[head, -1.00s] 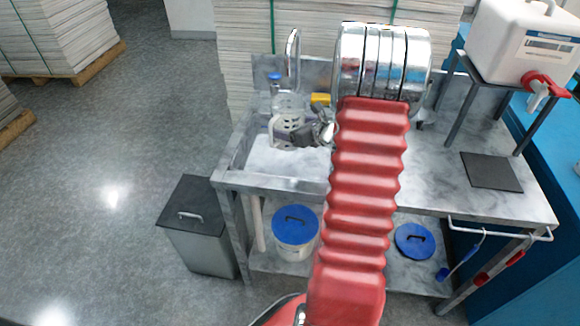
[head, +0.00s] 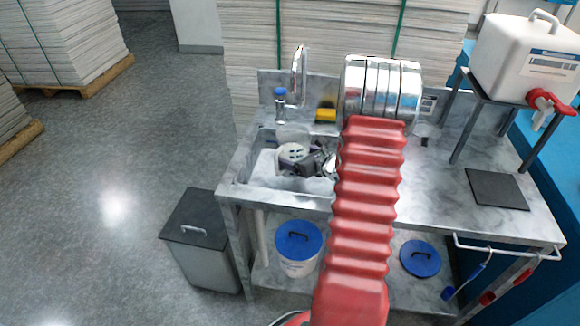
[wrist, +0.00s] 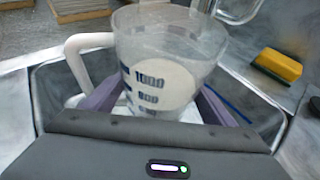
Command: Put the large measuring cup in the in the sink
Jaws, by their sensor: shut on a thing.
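The large measuring cup (wrist: 172,48) is clear, with dark blue marks including "1000" and a white handle on its left in the wrist view. My gripper (wrist: 160,98) is shut on it, with a purple finger on each side. In the head view the cup (head: 292,150) is upright over the left part of the sink (head: 255,183), within its outline. My gripper (head: 314,164) is at its right side. The cup's lower part is hidden in the wrist view, and I cannot tell whether its base touches the sink floor.
A faucet (head: 299,72) rises behind the sink. A blue-capped bottle (head: 281,106) and a yellow sponge (head: 325,115) stand on the back ledge. A white jug (head: 527,60) with a red tap sits on a stand at right. A dark mat (head: 496,188) lies on the counter.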

